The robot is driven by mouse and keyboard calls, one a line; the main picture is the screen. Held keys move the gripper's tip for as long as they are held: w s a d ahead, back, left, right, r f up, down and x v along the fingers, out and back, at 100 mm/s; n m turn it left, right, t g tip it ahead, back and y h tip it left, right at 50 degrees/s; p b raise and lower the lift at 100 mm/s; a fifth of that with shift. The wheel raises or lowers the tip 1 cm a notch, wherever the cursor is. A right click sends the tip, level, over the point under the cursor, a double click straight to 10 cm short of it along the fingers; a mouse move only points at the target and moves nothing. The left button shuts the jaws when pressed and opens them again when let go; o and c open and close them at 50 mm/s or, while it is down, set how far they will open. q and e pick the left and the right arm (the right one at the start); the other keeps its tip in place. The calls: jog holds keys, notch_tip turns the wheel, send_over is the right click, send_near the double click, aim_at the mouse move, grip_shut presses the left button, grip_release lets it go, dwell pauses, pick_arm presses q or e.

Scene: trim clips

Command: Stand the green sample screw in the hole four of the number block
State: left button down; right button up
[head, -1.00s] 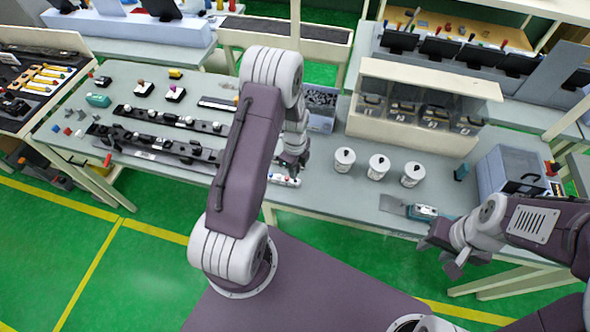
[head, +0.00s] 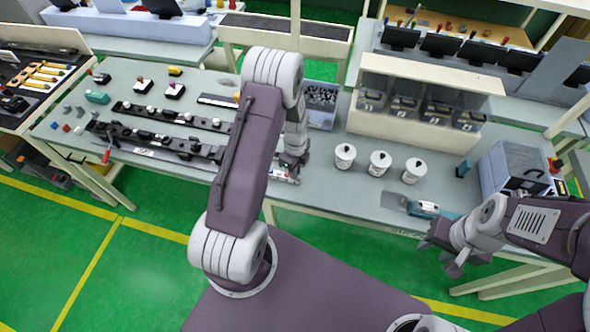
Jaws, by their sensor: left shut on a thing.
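A small pale block (head: 281,176) with coloured pieces on it lies at the table's front edge, under my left gripper; I take it to be the number block. Its numbers and holes are too small to read. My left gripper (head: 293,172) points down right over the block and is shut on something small. The held thing is hidden by the fingers, and I cannot make out the green sample screw. My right gripper (head: 440,258) is in front of the table at the right, its fingers apart and empty.
Three white canisters (head: 380,163) stand right of the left gripper. A bin of dark parts (head: 321,105) and a clear-fronted cabinet (head: 420,97) are behind. A teal-handled tool (head: 425,209) lies near the right front edge. Dark rails (head: 150,143) lie at the left.

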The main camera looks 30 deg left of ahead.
pick_arm(q)
jog(key=shift+f, duration=0.2)
jog(key=shift+f+b, duration=0.3)
jog(key=shift+f, duration=0.05)
jog(key=c, duration=1.3)
grip_release()
notch_tip(320, 180, up, 9)
jog(key=shift+r+b, duration=0.1)
jog(key=shift+b, duration=0.75)
